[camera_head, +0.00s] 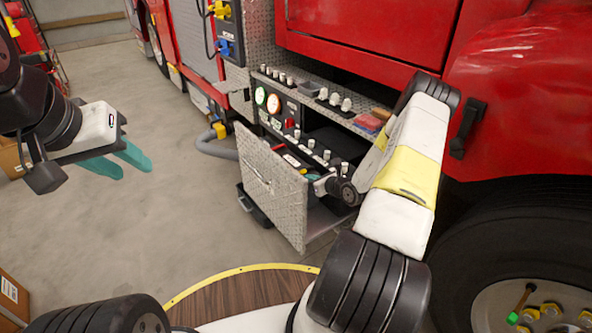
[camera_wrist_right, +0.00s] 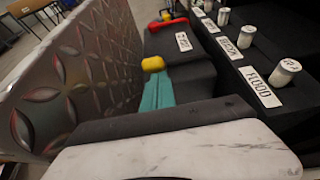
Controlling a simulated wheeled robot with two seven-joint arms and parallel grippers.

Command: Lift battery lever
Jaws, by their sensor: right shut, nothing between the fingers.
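A red lever (camera_wrist_right: 168,24) with a yellow tip lies on a dark panel in the right wrist view, by a small white label (camera_wrist_right: 184,41) too blurred to read. It may be the battery lever. A yellow knob (camera_wrist_right: 153,64) shows nearer, just beyond the teal fingertips of my right gripper (camera_wrist_right: 157,80). The gripper is shut and empty; whether it touches the knob I cannot tell. In the head view my right arm reaches into the truck's open compartment, its fingers mostly hidden. My left gripper (camera_head: 134,172) is open and empty over the floor at the left.
An open diamond-plate door (camera_head: 272,190) stands close left of my right gripper. A row of silver knobs, one labelled FLOOD (camera_wrist_right: 286,71), runs along the right. Gauges (camera_head: 273,104) sit above. The truck's wheel (camera_head: 530,290) is at the lower right.

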